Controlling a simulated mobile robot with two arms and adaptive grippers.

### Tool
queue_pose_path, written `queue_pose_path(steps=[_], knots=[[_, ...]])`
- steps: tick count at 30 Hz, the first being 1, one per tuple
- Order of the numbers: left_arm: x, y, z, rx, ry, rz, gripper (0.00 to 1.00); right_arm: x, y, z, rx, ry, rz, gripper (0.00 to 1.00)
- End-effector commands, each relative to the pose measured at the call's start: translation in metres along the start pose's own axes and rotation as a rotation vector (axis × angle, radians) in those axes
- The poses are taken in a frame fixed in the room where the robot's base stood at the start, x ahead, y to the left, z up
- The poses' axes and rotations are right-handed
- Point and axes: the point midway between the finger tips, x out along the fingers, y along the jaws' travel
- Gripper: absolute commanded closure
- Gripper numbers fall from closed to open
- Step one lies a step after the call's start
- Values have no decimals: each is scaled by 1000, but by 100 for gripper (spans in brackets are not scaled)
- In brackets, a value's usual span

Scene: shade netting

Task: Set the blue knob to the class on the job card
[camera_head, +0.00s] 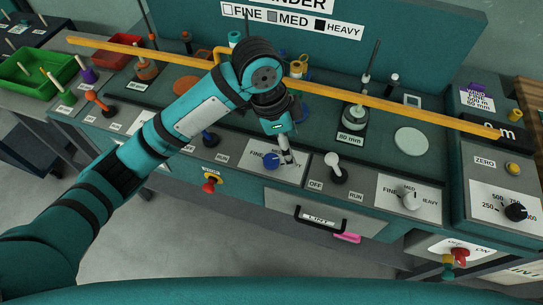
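The blue knob (271,160) sits on a white plate (262,172) on the front panel; FINE reads at its left, and my gripper hides other lettering. My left gripper (288,159) points down just right of the knob, over the plate. Its fingers look close together, but I cannot tell whether they are open or shut, or whether they touch the knob. A small card (478,101) with a purple clip stands at the right; its print is too small to read surely. My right gripper is not in view.
A yellow bar (400,103) crosses above the panel. A white-topped lever (333,162) stands right of the blue knob, marked OFF and RUN. A grey knob (410,200) has its own FINE, MED, HEAVY plate. A LINT drawer handle (320,219) is below.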

Motion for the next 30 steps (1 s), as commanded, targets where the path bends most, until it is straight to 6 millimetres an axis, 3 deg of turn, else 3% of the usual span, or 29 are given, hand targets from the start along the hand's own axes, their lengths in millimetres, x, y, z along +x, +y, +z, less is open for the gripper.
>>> queue_pose_path(steps=[1, 6, 12, 17, 30], knots=[[-16, -11, 0, 43, -57, -12, 38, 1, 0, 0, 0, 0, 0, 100], [-54, -28, 8, 121, -200, -6, 38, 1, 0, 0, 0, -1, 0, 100], [-70, -35, 14, 139, -264, 1, 38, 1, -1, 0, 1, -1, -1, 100], [-53, -35, 19, 141, -266, 5, 38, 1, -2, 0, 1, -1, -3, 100], [38, -36, 43, 140, -264, 3, 38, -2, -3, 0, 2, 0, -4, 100]])
